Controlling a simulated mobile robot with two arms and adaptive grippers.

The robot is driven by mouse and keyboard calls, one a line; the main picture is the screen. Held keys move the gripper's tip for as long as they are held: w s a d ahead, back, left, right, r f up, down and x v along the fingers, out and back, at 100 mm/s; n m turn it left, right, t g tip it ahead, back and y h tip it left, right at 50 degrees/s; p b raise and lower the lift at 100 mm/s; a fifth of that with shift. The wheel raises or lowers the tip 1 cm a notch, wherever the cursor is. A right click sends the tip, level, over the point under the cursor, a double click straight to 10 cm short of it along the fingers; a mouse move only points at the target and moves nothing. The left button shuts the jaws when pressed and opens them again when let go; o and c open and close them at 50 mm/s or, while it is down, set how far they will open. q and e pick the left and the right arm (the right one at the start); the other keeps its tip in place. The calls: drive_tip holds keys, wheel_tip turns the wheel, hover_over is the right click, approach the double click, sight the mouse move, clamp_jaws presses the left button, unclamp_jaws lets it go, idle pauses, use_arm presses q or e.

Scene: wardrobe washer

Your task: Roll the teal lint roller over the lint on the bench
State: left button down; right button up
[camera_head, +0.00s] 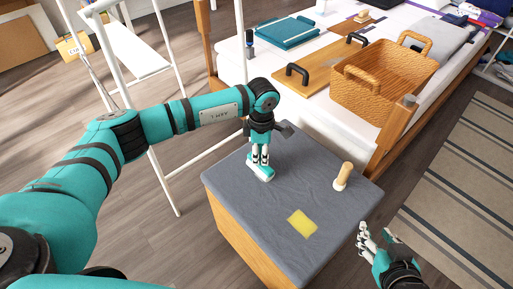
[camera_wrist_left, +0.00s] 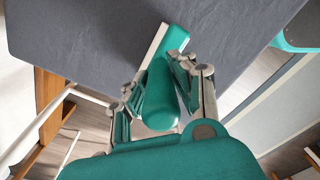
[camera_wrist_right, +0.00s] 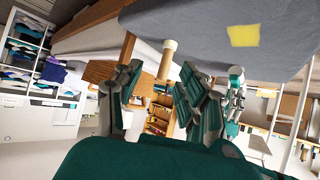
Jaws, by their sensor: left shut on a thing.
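The teal lint roller (camera_head: 262,173) is held low over the left part of the grey-topped bench (camera_head: 235,195). In the left wrist view, its teal handle (camera_wrist_left: 160,98) lies between the fingers, and its pale, teal-edged head points to the bench top. My left gripper (camera_head: 261,153) is shut on the roller; I cannot tell whether its head touches the cloth. My right gripper (camera_head: 374,238) is open and empty, off the bench's front right edge; its spread fingers show in the right wrist view (camera_wrist_right: 160,78). I cannot make out lint on the bench.
On the bench are a yellow square (camera_head: 302,223) and a wooden-handled item with a white base (camera_head: 343,177). Behind it, a bed or long table (camera_head: 335,50) carries a wicker basket (camera_head: 375,98) and a wooden tray (camera_head: 310,75). A white rack (camera_head: 150,55) stands left.

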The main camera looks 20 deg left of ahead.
sight(268, 168)
use_arm(q)
drive_tip(key=shift+s+d+p, duration=0.2)
drive_tip(key=shift+s+d, duration=0.3)
drive_tip(key=shift+d, duration=0.3)
drive_tip(key=shift+s+d+p, duration=0.2)
drive_tip(key=shift+s+d, duration=0.25)
drive_tip(key=shift+d, duration=0.35)
use_arm(e)
drive_tip(key=s+f+g, duration=0.1)
drive_tip(key=s+d+f+g, duration=0.1)
drive_tip(key=s, duration=0.1)
drive_tip(key=shift+d+f+h, duration=0.1)
drive_tip(key=shift+f+h, duration=0.15)
drive_tip(key=shift+h, duration=0.05)
use_arm(q)
drive_tip(key=shift+w+a, duration=0.15)
drive_tip(key=shift+a, duration=0.05)
drive_tip(key=a, duration=0.1)
drive_tip(key=w+a+b, duration=0.1)
drive_tip(key=shift+w+a, duration=0.25)
drive_tip(key=shift+a, duration=0.2)
use_arm(e)
drive_tip(key=w+r+t, duration=0.1)
drive_tip(key=w+a+r+t, duration=0.1)
drive_tip(key=w+r, duration=0.1)
drive_tip(key=w, duration=0.1)
drive_tip(key=shift+a+r+t, duration=0.3)
drive_tip(key=shift+r+t, duration=0.05)
drive_tip(key=shift+t, duration=0.05)
